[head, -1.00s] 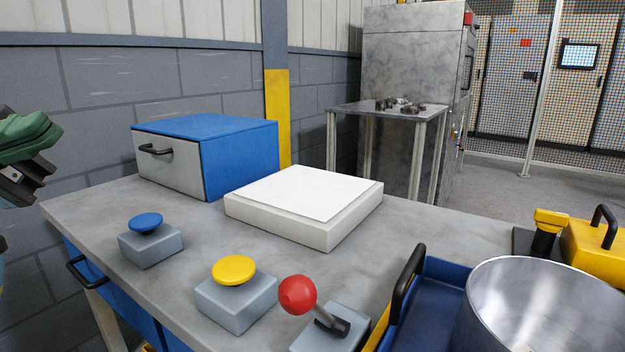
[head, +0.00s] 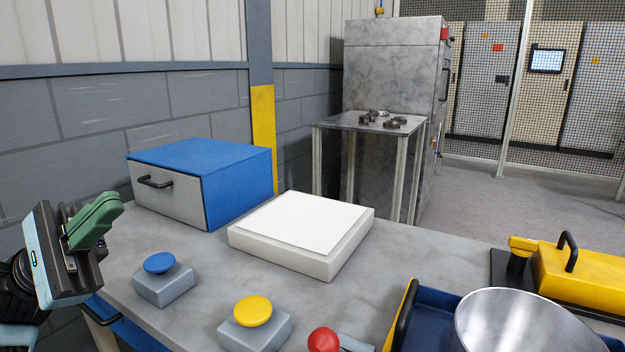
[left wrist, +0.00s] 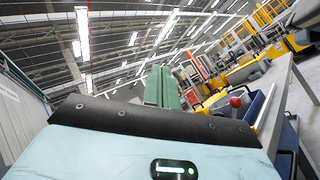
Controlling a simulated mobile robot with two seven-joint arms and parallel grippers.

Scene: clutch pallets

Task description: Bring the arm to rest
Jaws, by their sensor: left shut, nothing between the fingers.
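My left gripper (head: 112,205) is at the left edge of the head view, beside the blue-topped drawer box (head: 201,163) and above the left end of the grey workbench (head: 200,264). Its green fingers are closed together with nothing between them. In the left wrist view the gripper (left wrist: 162,70) points up toward the ceiling lights, its green fingers side by side. My right gripper is not in view.
On the bench are a blue button (head: 160,263), a yellow button (head: 252,311), a red-knobbed lever (head: 323,340), a white block (head: 300,230), a blue tray (head: 432,303) and a metal bowl (head: 525,318). A yellow device (head: 585,274) stands at right. A side table (head: 345,122) stands behind.

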